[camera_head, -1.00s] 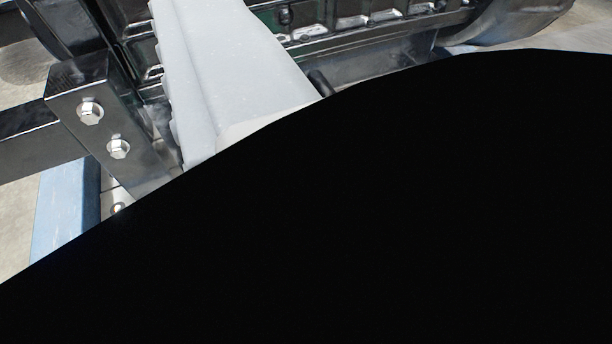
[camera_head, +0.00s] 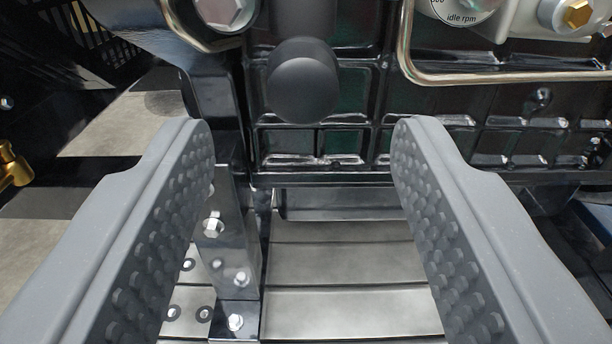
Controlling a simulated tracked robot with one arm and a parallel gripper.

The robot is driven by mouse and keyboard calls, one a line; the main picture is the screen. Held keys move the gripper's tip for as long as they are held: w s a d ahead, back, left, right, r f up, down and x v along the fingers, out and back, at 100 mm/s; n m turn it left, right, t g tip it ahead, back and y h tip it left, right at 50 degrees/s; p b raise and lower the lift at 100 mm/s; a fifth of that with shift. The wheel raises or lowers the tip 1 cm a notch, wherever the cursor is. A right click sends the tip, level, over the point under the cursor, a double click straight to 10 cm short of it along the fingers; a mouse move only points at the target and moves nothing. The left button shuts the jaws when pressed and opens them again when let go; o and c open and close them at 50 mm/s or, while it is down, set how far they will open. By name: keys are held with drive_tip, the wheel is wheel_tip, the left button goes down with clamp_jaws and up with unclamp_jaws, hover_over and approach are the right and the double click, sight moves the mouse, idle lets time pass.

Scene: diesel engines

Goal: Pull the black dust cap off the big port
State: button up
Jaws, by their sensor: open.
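The black dust cap (camera_head: 302,90) shows in the head camera view above centre, as a smooth round matte-black end in front of the dark engine block. The port behind it is hidden. My gripper (camera_head: 302,135) is open, with its two grey studded fingers wide apart on the left and right of the view. The cap appears between and slightly above the fingertips. Nothing is between the fingers, and I see no contact with the cap. How far the cap lies beyond the fingertips is hard to tell.
A metal pipe (camera_head: 500,78) runs along the block at upper right, below a gauge (camera_head: 464,8) marked "idle rpm". Grey floor plates (camera_head: 340,260) lie below. A large bolt head (camera_head: 222,10) is at the top left.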

sight(301, 95)
drive_tip(key=shift+w+d+p, duration=0.1)
drive_tip(key=shift+w+p, duration=0.65)
drive_tip(key=shift+w, duration=1.65)
drive_tip(key=c, duration=1)
